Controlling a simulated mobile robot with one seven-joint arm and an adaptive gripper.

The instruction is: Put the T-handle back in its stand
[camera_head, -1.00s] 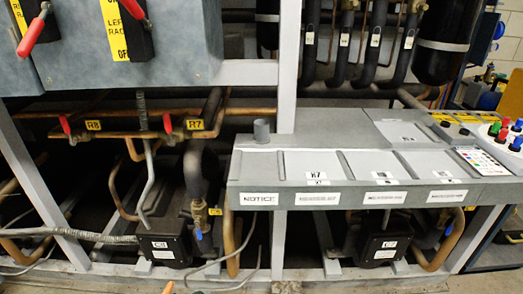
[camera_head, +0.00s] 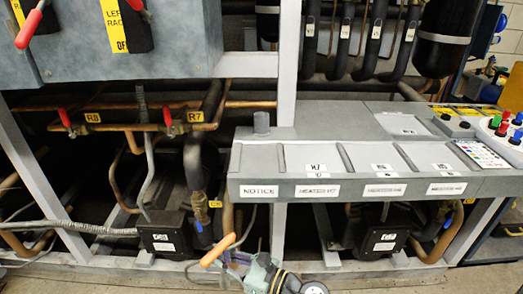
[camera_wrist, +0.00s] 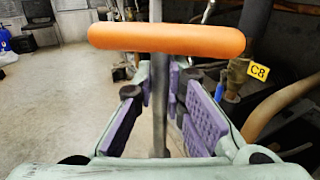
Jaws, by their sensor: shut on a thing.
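The T-handle has an orange crossbar (camera_head: 217,250) and a thin grey shaft; in the wrist view the crossbar (camera_wrist: 165,39) lies nearly level across the picture. My gripper (camera_wrist: 160,108) is shut on the shaft (camera_wrist: 159,115) between its purple pads. In the head view my gripper (camera_head: 238,260) is at the bottom edge, below and in front of the grey shelf, with the crossbar tilted in the picture. A short upright grey tube (camera_head: 261,122) on the shelf's back left corner looks like the stand. The shaft's lower end is hidden.
The grey shelf (camera_head: 262,189) has shallow bays and a front lip with labels. A white upright post (camera_head: 287,60) rises behind the tube. Copper pipes with red valve levers (camera_head: 167,117) are at the left. Black boxes (camera_head: 166,234) sit below. A control panel (camera_head: 485,153) is at the right.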

